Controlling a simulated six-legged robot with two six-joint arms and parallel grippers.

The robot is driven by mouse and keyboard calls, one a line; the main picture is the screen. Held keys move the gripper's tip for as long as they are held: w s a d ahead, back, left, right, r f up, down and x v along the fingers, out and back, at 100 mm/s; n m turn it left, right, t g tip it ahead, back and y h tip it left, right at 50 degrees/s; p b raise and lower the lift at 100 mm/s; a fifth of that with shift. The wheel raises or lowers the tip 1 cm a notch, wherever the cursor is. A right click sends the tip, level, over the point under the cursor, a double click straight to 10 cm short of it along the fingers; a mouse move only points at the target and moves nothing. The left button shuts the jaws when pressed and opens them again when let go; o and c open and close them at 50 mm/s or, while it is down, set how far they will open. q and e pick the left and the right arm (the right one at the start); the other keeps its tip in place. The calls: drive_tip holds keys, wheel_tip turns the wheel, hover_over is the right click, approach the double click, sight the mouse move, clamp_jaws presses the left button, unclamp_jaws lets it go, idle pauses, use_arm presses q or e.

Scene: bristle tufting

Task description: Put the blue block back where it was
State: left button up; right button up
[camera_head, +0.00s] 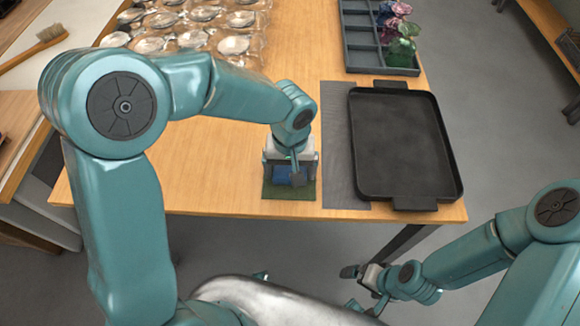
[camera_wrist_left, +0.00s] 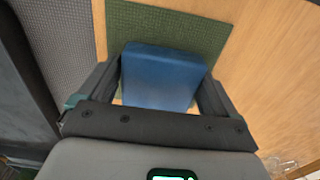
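The blue block (camera_wrist_left: 162,75) lies between the two fingers of my left gripper (camera_wrist_left: 163,75) in the left wrist view. Both fingers appear to touch its sides. The green mat (camera_wrist_left: 205,22) shows beneath and beyond the block. In the head view my left gripper (camera_head: 291,170) points down over the green mat (camera_head: 289,191) at the table's front edge, and the block (camera_head: 283,173) shows partly between its fingers. Whether the block rests on the mat or hangs just above it is hard to tell. My right gripper (camera_head: 362,273) is low, in front of the table, away from the block.
A black tray (camera_head: 398,145) lies on the right of the table, beside a grey mesh strip (camera_head: 341,165). A divided grey bin (camera_head: 364,38) with coloured tufts stands at the back right. The wooden table middle (camera_head: 200,150) is free.

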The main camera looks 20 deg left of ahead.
sight(290, 169)
use_arm(q)
drive_tip(key=shift+s+r, duration=0.15)
drive_tip(key=shift+r+p, duration=0.25)
drive_tip(key=shift+p, duration=0.05)
wheel_tip(290, 169, up, 12)
drive_tip(key=p, duration=0.1)
drive_tip(key=shift+f, duration=0.15)
idle(0.4)
